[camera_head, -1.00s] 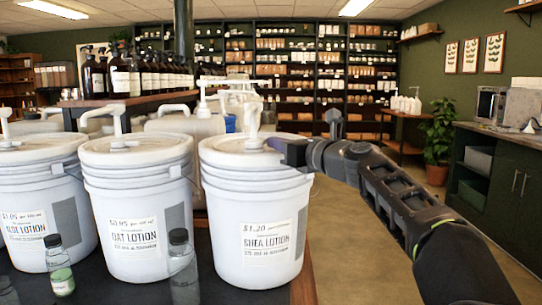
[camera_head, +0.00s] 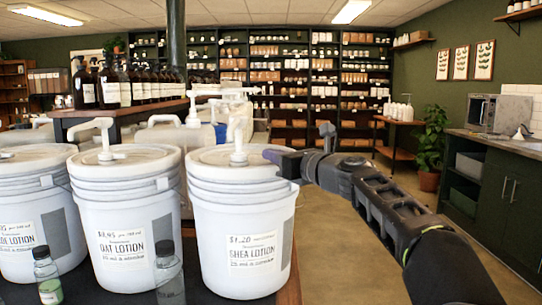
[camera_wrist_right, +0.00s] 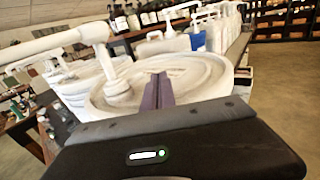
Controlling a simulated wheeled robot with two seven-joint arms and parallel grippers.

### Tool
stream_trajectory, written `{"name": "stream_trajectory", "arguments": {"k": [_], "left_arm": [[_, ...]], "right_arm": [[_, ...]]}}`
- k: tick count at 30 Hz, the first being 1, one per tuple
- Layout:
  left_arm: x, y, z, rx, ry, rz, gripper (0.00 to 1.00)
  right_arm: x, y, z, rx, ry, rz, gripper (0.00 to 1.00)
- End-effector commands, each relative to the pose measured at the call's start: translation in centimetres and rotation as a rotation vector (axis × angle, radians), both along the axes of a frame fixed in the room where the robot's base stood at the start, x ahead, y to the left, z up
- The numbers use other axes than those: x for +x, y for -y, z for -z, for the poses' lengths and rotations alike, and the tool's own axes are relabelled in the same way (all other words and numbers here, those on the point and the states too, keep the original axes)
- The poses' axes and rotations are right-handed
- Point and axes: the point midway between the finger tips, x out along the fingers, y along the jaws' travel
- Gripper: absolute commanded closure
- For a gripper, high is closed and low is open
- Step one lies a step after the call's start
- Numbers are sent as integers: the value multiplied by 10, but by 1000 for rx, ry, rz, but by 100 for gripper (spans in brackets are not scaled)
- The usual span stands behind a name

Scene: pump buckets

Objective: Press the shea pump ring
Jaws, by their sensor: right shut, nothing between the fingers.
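The shea lotion bucket (camera_head: 242,215) is white, with a label reading SHEA LOTION, and stands at the right end of the bucket row. Its white pump (camera_head: 238,142) rises from the middle of the lid (camera_head: 215,160). My right gripper (camera_head: 270,156) is at the right part of that lid, close to the pump's base collar. In the right wrist view its shut purple fingers (camera_wrist_right: 157,92) lie over the lid, to the right of the pump base (camera_wrist_right: 118,88), with nothing between them. I cannot tell whether the fingertips touch the collar. My left gripper is not in view.
The oat lotion bucket (camera_head: 124,225) stands close on the left, with another bucket (camera_head: 30,220) beyond it. Small bottles (camera_head: 169,275) stand in front. Amber bottles (camera_head: 110,85) stand on a shelf behind. Floor on the right is open.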

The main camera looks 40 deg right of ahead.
Motion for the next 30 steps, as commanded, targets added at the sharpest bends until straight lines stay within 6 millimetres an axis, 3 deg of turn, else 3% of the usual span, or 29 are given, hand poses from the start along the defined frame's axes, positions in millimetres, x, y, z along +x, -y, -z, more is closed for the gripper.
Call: {"name": "stream_trajectory", "arguments": {"k": [9, 15, 30], "left_arm": [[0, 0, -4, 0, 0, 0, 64], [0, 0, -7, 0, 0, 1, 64], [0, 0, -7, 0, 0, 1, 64]], "right_arm": [[-50, 39, -1, 0, 1, 2, 100], [-73, 56, -1, 0, 0, -1, 100], [-80, 61, 0, 0, 0, -2, 100]]}}
